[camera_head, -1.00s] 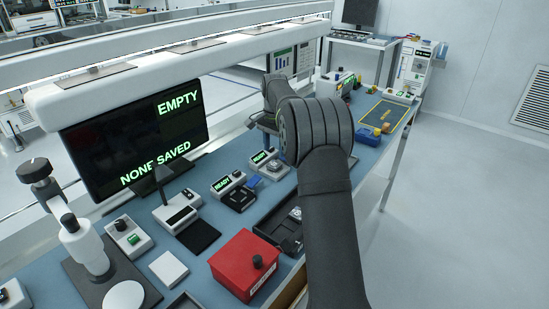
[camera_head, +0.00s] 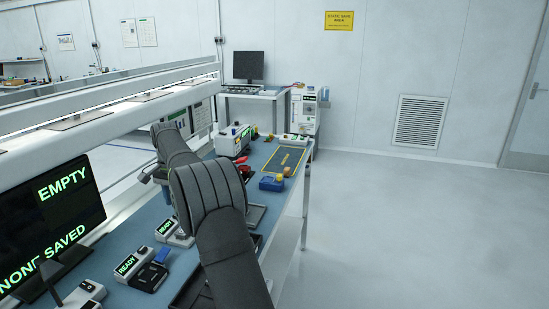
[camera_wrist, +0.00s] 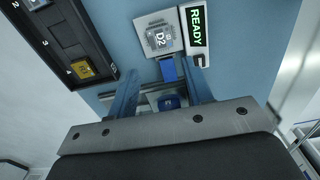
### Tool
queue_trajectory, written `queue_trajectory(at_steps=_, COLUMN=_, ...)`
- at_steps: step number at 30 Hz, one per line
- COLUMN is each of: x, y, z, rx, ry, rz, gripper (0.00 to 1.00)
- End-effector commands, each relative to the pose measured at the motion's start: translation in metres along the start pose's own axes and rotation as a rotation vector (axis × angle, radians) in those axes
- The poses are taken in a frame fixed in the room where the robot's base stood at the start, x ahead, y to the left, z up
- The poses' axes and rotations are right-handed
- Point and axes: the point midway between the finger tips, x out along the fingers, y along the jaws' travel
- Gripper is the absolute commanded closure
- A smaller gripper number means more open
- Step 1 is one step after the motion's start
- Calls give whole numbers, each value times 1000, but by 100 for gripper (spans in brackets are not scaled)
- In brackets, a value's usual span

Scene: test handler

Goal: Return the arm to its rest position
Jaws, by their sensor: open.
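My gripper (camera_wrist: 162,78) is open in the wrist view, with its two blue-grey fingers spread above the bench. Between and just below the fingers are a small blue block (camera_wrist: 169,70) and a dark socket-like unit with a blue part (camera_wrist: 170,102). I see nothing clearly held. In the head view my dark grey arm reaches forward over the blue bench top (camera_head: 135,215). The gripper end is mostly hidden behind the arm there.
A grey D2 station (camera_wrist: 160,37) with a READY display (camera_wrist: 195,28) lies ahead of the fingers. A dark numbered tray (camera_wrist: 62,40) holding a yellow-marked chip is at left. In the head view a monitor (camera_head: 58,215) reads EMPTY and NONE SAVED. Open floor lies right.

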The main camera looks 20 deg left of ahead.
Motion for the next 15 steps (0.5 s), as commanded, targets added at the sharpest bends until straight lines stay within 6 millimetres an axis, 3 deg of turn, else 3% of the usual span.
queue_trajectory(at_steps=15, x=102, y=1, z=1, rx=0, ry=-3, rz=3, gripper=54)
